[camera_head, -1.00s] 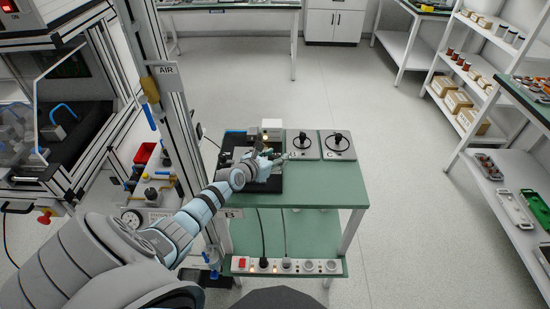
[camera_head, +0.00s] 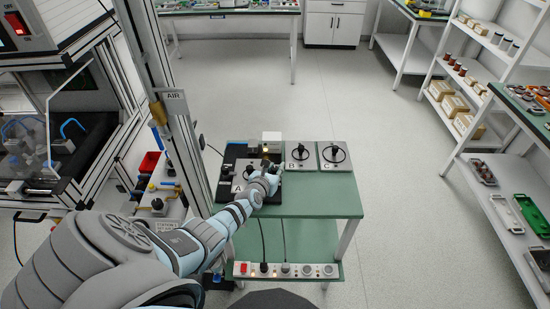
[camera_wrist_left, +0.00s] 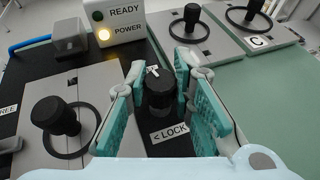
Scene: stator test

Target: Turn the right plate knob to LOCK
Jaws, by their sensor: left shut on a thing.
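The right plate knob (camera_wrist_left: 160,92) is black and ribbed with a white mark on its top. In the left wrist view it stands upright between the teal fingers of my left gripper (camera_wrist_left: 165,105), which is shut on it. The white mark is toward the far side of the knob top. The LOCK label (camera_wrist_left: 169,133), with a small arrow, lies on the near side of the knob. In the head view my left gripper (camera_head: 268,174) is at the right side of the black fixture base (camera_head: 226,178) and hides the knob. My right gripper is not in view.
A grey plate with a black handwheel (camera_wrist_left: 62,122) lies left of the knob. The indicator box (camera_wrist_left: 117,22) behind has its POWER lamp lit. Plates B (camera_head: 300,155) and C (camera_head: 334,156) stand at the back right. The green tabletop (camera_head: 320,195) in front of them is clear.

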